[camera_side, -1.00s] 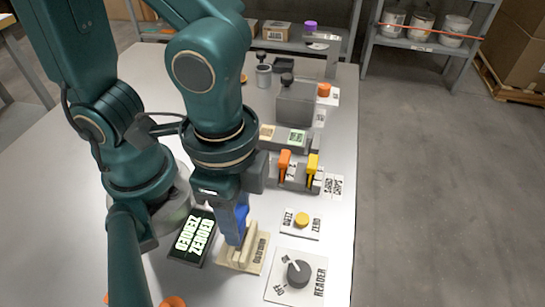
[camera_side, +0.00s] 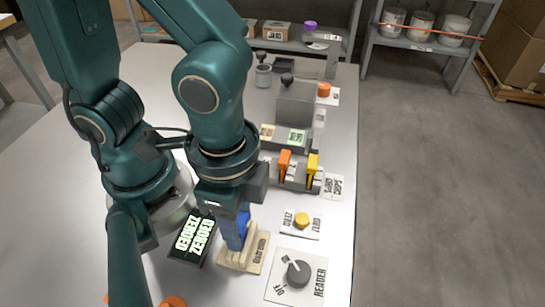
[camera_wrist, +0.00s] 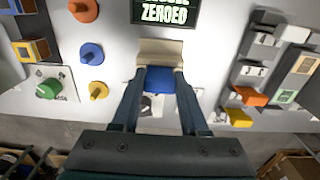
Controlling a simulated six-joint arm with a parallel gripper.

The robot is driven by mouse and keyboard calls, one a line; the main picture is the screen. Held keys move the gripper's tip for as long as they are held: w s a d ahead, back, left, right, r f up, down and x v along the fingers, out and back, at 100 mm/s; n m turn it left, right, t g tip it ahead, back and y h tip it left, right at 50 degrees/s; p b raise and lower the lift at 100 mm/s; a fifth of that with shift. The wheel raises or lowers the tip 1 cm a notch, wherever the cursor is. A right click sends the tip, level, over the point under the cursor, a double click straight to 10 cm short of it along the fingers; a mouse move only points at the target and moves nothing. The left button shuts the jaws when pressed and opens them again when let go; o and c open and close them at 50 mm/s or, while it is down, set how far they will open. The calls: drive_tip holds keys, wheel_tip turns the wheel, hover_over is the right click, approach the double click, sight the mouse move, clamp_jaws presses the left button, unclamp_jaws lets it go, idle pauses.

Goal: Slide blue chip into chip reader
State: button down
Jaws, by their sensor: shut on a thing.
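The blue chip (camera_side: 233,232) is held between the fingers of my gripper (camera_side: 237,213), which is shut on it. In the side view it hangs roughly upright, its lower end at the cream chip reader (camera_side: 253,256). I cannot tell how deep it sits in the reader's slot. In the wrist view the blue chip (camera_wrist: 161,79) shows between the fingertips of my gripper (camera_wrist: 158,88), just in front of the cream reader block (camera_wrist: 160,47). The slot itself is hidden.
A dark screen (camera_side: 193,238) reading "ZEROED" lies left of the reader. A grey knob on a READER plate (camera_side: 310,291) and a yellow button (camera_side: 302,220) are to its right. Orange (camera_side: 284,162) and yellow (camera_side: 312,167) chips stand in a rack behind.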

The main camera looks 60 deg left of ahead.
drive_tip(key=shift+f, duration=0.8)
drive_tip(key=shift+c, duration=1.7)
unclamp_jaws()
drive_tip(key=shift+r, duration=2.55)
drive_tip(key=w+a+r+n+t, duration=0.2)
drive_tip(key=w+a+r+n, duration=0.1)
drive_tip(key=a, duration=0.3)
drive_tip(key=w+a+r+n+t, duration=0.3)
drive_tip(key=a+n, duration=0.2)
drive_tip(key=n, duration=0.1)
drive_tip(key=shift+w+a+r+t, duration=0.2)
drive_tip(key=shift+a+r+t, duration=0.1)
drive_tip(key=shift+a+r, duration=0.1)
